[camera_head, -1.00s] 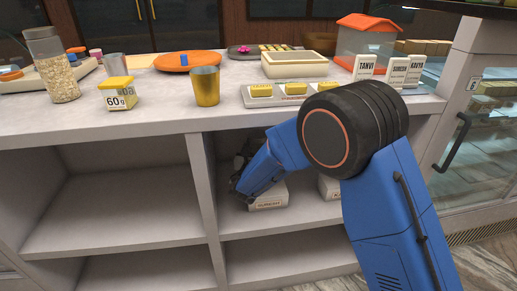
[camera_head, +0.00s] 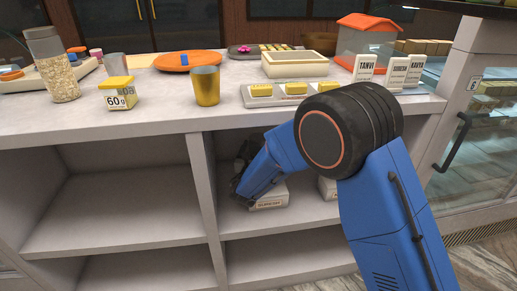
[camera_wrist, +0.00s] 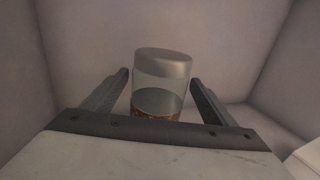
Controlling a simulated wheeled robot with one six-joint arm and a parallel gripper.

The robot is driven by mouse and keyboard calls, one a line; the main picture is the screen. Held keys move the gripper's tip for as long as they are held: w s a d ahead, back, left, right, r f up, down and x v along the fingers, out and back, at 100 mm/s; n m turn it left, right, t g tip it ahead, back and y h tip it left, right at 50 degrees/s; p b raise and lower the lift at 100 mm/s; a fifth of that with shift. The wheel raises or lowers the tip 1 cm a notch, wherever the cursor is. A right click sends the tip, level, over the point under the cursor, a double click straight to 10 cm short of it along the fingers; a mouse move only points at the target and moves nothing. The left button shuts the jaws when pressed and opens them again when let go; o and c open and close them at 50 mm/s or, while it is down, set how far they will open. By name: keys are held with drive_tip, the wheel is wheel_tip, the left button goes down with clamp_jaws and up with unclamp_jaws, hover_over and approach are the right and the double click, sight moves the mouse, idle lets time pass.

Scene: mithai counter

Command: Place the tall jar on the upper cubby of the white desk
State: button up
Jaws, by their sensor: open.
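A clear jar (camera_wrist: 160,90) with a grey lid and a little orange-brown content stands upright inside the cubby in the wrist view. My gripper (camera_wrist: 159,82) is open, with one finger on each side of this jar; I cannot tell whether they touch it. In the head view my gripper (camera_head: 240,185) is dark and partly hidden inside the upper right cubby of the white desk (camera_head: 209,185). That view does not show the jar clearly. Another tall clear jar (camera_head: 62,82) with a grey lid and pale grains stands on the desktop at far left.
White labelled boxes (camera_head: 269,197) lie in the same cubby, close to my gripper. The upper left cubby (camera_head: 110,215) is empty. A brass cup (camera_head: 206,86), yellow-topped box (camera_head: 117,94) and sweets tray (camera_head: 262,102) stand on the top above.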

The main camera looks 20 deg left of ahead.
drive_tip(key=v, duration=1.1)
drive_tip(key=shift+s, duration=0.35)
drive_tip(key=shift+d, duration=0.15)
